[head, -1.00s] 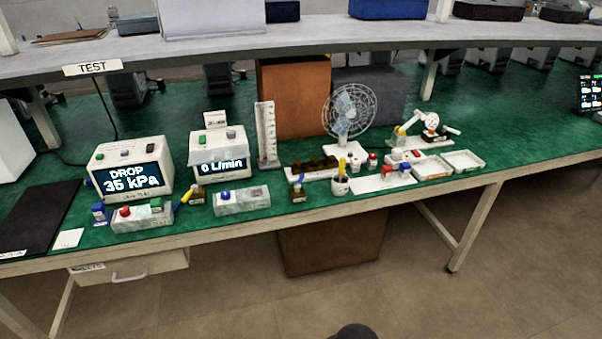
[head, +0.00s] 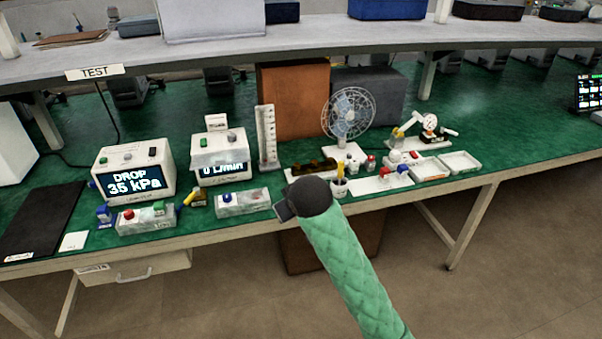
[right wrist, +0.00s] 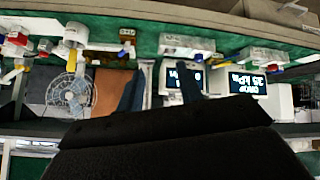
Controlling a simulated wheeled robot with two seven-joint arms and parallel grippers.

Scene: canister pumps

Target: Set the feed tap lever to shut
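A small brass-coloured tap body (head: 200,198) with a tilted yellow lever (head: 189,197) stands between the two display boxes. I cannot read a label on it or tell its set position. A similar brass block (right wrist: 127,34) shows inverted in the right wrist view; in the head view my right arm hides it. My right gripper (head: 284,210) is over the front edge of the bench, right of the yellow lever and apart from it. In the right wrist view its two dark fingers (right wrist: 161,88) are spread with nothing between them. My left gripper is out of view.
The display boxes read DROP 35 kPa (head: 135,182) and 0 L/min (head: 221,165). Button boxes (head: 147,218) (head: 243,202) stand along the front edge. A fan (head: 349,112), a cup (head: 339,187) and white trays (head: 459,163) are to the right. A black mat (head: 38,222) lies left.

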